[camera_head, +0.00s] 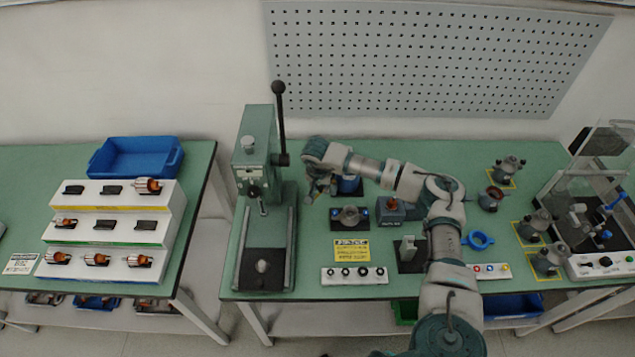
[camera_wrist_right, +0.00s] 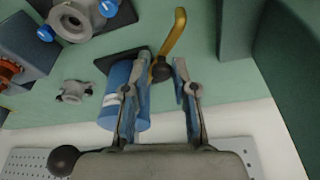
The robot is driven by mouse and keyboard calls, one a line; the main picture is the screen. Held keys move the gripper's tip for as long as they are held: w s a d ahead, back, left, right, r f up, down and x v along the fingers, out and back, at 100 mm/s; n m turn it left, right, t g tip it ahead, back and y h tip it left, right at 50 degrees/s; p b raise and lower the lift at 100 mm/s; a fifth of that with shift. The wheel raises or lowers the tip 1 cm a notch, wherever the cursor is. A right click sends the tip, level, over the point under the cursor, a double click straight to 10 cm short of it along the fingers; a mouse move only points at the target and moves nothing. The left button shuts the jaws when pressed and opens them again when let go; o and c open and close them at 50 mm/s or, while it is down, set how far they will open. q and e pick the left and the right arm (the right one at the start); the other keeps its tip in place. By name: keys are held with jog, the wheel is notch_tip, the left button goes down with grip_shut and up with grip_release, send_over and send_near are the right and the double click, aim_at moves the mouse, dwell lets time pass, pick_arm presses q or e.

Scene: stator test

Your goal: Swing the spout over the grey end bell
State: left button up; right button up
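The spout (camera_wrist_right: 176,36) is a bent gold tube on a dark round pivot (camera_wrist_right: 161,70), beside a blue cylinder (camera_wrist_right: 118,95). The blue cylinder also shows in the head view (camera_head: 350,187), partly behind my arm. In the wrist view the spout points upward, away from the grey end bell (camera_wrist_right: 74,20). The end bell sits between blue knobs on a black fixture; it also shows in the head view (camera_head: 350,215). My right gripper (camera_wrist_right: 162,72) is open, its fingers on either side of the pivot; contact is unclear. It also shows in the head view (camera_head: 318,190). My left gripper is not seen.
A green press (camera_head: 264,200) stands left of my right gripper. A small grey part (camera_wrist_right: 73,92) lies near the blue cylinder. A motor block (camera_head: 391,210) is right of the end bell. A yellow label (camera_head: 352,250) and button strip (camera_head: 355,274) lie in front.

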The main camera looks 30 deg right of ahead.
jog(key=s+d+p, duration=0.1)
jog(key=s+d, duration=0.3)
jog(key=d, duration=0.2)
jog(key=shift+s+d, duration=0.35)
jog(key=shift+s, duration=0.05)
dwell(0.7)
dwell(0.4)
jog(key=shift+o, duration=1)
jog(key=shift+w, duration=0.1)
jog(key=shift+r, duration=0.1)
